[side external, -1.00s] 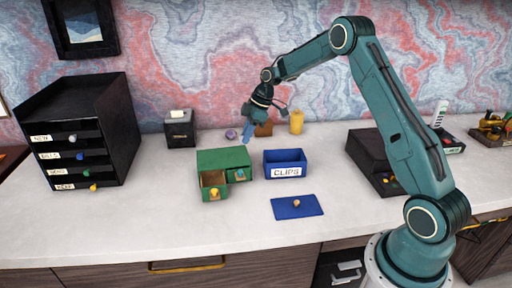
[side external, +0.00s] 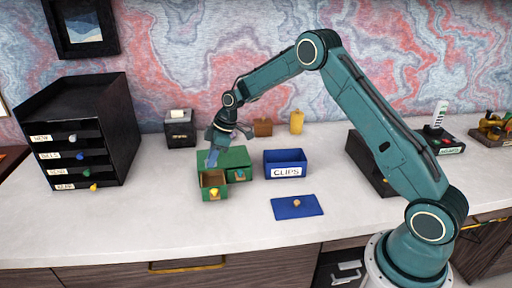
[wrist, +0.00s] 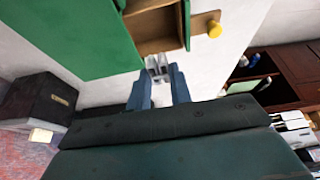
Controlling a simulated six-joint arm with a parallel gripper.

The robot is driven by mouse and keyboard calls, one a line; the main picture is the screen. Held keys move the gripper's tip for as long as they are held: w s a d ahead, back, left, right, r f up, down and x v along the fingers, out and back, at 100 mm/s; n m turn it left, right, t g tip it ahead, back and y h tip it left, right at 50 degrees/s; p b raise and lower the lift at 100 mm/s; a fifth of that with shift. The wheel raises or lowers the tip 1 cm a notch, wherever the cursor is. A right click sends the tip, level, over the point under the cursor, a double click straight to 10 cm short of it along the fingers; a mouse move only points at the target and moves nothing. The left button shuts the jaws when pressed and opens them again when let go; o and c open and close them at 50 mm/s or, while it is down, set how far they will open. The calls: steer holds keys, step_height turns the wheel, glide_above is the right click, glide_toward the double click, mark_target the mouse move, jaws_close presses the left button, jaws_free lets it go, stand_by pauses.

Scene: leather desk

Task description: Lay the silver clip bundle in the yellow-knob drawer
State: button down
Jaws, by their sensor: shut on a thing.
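My gripper (side external: 212,158) hangs over the left part of the green drawer box (side external: 225,156), its blue fingers pointing down. In the wrist view my gripper (wrist: 159,72) is shut on the silver clip bundle (wrist: 157,64), which shows between the fingertips. The bundle cannot be made out in the side view. The yellow-knob drawer (side external: 205,192), at the box's left front, is pulled out and its inside shows. Its yellow knob also shows in the wrist view (wrist: 207,24), beside the open drawer (wrist: 152,22). The bundle appears near the drawer's edge; its height above it cannot be told.
The green box's right drawer has a teal knob (side external: 239,174). A blue CLIPS bin (side external: 285,171) stands right of the box, and a blue knobbed lid (side external: 297,207) lies in front. A black drawer stack (side external: 90,140) stands left. The front desktop is clear.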

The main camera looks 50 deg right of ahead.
mark_target(215, 166)
steer(key=shift+f, duration=2.6)
steer(key=c, duration=1.2)
jaws_free()
steer(key=shift+d, duration=0.1)
steer(key=shift+d+r, duration=0.1)
steer(key=shift+r, duration=0.35)
steer(key=v, duration=1.3)
steer(key=shift+s, duration=0.15)
